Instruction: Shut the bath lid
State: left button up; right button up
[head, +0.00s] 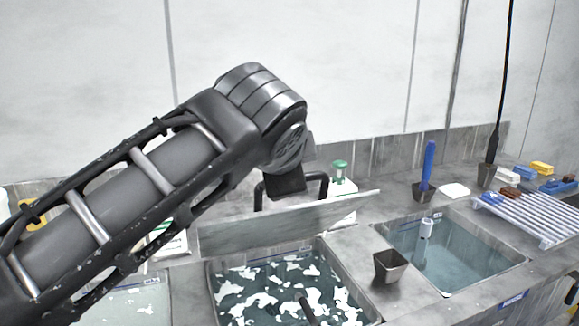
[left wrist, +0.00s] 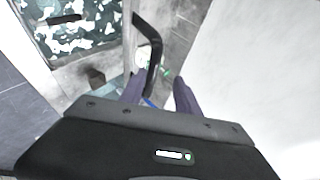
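The bath (head: 213,290) with blue liquid and white patches lies open at the front centre, and it also shows in the left wrist view (left wrist: 45,62). Its grey lid (head: 230,233) stands raised along the back edge, tilted. A black bar handle (head: 323,188) sits on the lid's far side; the handle (left wrist: 154,45) also shows in the left wrist view. My left gripper (left wrist: 160,90) is open, its two fingers apart with the handle's near end between or just before them; contact is unclear. In the head view the wrist partly hides the handle. My right gripper is not in view.
A second basin (head: 480,262) with a white-topped cylinder stands to the right, with a small grey cup (head: 390,266) between the baths. A ribbed rack (head: 535,218) lies far right. A green-capped bottle (head: 340,168) stands behind the lid, near the wall.

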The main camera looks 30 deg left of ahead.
pick_arm(q)
jog(key=p+v, duration=0.2)
jog(key=v, duration=0.6)
dwell(0.4)
jog(key=shift+s+f, duration=0.1)
dwell(0.5)
